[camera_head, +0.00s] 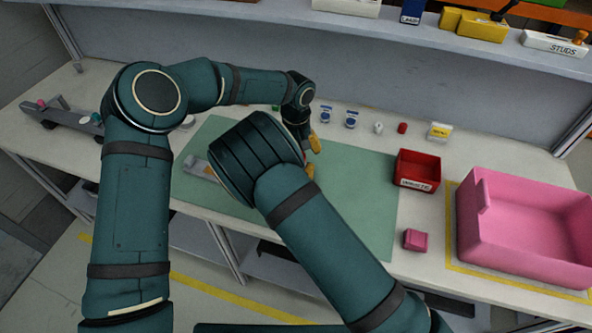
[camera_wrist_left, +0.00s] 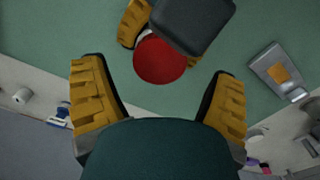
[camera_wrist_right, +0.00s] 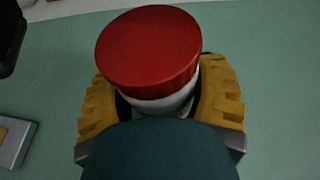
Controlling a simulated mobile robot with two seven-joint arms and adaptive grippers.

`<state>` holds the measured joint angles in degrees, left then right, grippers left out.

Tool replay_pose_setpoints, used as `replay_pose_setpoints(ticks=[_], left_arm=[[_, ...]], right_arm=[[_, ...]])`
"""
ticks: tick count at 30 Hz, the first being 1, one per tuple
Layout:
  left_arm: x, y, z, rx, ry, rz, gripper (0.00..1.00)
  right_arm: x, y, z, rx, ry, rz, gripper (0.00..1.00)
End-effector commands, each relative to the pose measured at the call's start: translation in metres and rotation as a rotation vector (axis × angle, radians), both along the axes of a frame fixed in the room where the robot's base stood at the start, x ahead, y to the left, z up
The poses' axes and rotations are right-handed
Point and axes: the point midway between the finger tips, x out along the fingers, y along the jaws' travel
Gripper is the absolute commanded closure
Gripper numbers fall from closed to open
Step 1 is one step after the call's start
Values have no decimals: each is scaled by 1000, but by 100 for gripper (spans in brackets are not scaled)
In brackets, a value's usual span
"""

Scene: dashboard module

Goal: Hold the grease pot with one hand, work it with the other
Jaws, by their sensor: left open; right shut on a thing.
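The grease pot, a white pot with a red lid (camera_wrist_right: 150,48), stands between the yellow fingers of my right gripper (camera_wrist_right: 158,78), which is shut on its white body. In the left wrist view the red lid (camera_wrist_left: 160,60) shows ahead of my left gripper (camera_wrist_left: 157,72), roughly between its fingertips. The left fingers are open and apart from the lid. Part of my right gripper (camera_wrist_left: 195,22) covers the lid's upper edge there. In the head view both grippers are close together over the green mat (camera_head: 355,185), and my right wrist hides the pot.
A grey fixture with an orange patch (camera_wrist_left: 278,72) lies on the mat. Small containers (camera_head: 351,119) line the back. A red waste bin (camera_head: 418,185), a pink block (camera_head: 415,240) and a pink crate (camera_head: 530,250) stand to the right. The mat's right part is clear.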

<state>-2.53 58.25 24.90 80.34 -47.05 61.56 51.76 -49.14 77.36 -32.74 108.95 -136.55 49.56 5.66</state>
Motion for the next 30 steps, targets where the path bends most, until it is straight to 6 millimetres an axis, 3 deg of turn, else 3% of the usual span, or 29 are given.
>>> replay_pose_setpoints(ticks=[6,18,20,24,25,30], left_arm=[[0,0,-23,-1,2,1,14],[0,0,-29,-1,-1,0,14],[0,0,-29,-1,-1,0,32],[0,0,-29,-1,0,0,81],[0,0,-29,-1,0,0,87],[0,0,-29,-1,0,-1,88]], right_arm=[[0,0,0,0,0,0,100],[0,0,0,0,0,0,100],[0,0,0,0,0,0,100],[0,0,0,0,0,0,100],[0,0,0,0,0,0,100],[0,0,0,0,0,0,100]])
